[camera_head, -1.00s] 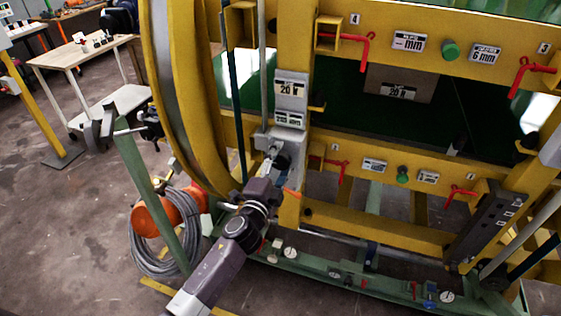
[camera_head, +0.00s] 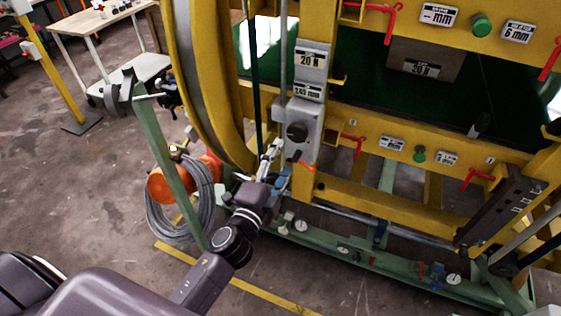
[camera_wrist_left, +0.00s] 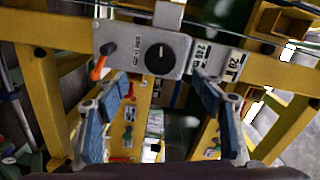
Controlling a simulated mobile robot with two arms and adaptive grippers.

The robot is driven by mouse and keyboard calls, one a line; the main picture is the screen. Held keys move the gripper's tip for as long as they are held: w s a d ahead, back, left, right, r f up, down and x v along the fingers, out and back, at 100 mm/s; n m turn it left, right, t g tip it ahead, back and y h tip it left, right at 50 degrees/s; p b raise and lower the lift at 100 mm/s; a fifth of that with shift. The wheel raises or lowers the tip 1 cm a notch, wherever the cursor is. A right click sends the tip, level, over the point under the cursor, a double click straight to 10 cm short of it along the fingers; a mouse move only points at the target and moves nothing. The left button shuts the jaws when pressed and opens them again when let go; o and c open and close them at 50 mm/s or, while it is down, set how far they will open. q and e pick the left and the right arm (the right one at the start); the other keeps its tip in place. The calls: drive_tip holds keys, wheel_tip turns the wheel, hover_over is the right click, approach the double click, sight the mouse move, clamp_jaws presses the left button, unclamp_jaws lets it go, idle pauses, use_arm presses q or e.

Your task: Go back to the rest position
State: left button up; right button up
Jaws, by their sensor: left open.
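My left gripper (camera_head: 277,165) is open and empty, just below and in front of a grey control box (camera_head: 304,108) on the yellow machine frame. The box carries a round black knob (camera_head: 297,131), clear of the gripper. In the left wrist view the two blue-padded fingers (camera_wrist_left: 162,82) are spread apart. The knob (camera_wrist_left: 159,58) shows beyond and above the gap between them, on the grey box face, with an orange lever (camera_wrist_left: 103,62) at its left. My right gripper is not in view.
The large yellow ring (camera_head: 205,90) stands left of the box. A green post (camera_head: 165,165), coiled grey cable (camera_head: 190,215) and orange drum (camera_head: 170,185) stand close left of my arm. Red handles (camera_head: 355,143) stick out from the frame. Open floor (camera_head: 80,190) lies at left.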

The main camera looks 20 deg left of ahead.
use_arm(q)
drive_tip(key=shift+s, duration=0.25)
idle(0.3)
drive_tip(key=s+f+n+g, duration=0.25)
drive_tip(key=s+f, duration=0.25)
drive_tip(key=f, duration=0.7)
drive_tip(key=s+a+f+n+g, duration=0.1)
drive_tip(key=s+f+n+g, duration=0.2)
drive_tip(key=f, duration=1)
drive_tip(key=s+f+n+g, duration=0.1)
drive_tip(key=s+f+g, duration=0.35)
drive_tip(key=f, duration=0.75)
drive_tip(key=s+f+n+g, duration=0.2)
drive_tip(key=s+f, duration=0.4)
drive_tip(key=s, duration=0.6)
drive_tip(key=s+a+f+n+g, duration=0.1)
drive_tip(key=s+f+n+g, duration=0.1)
drive_tip(key=s+f, duration=0.5)
drive_tip(key=s+a+f+n+g, duration=0.1)
drive_tip(key=s+f, duration=0.5)
drive_tip(key=s, duration=1)
drive_tip(key=shift+s+a+f+n+g+y, duration=0.15)
drive_tip(key=shift+s+f+n+g+y, duration=0.2)
drive_tip(key=shift+n+g, duration=0.6)
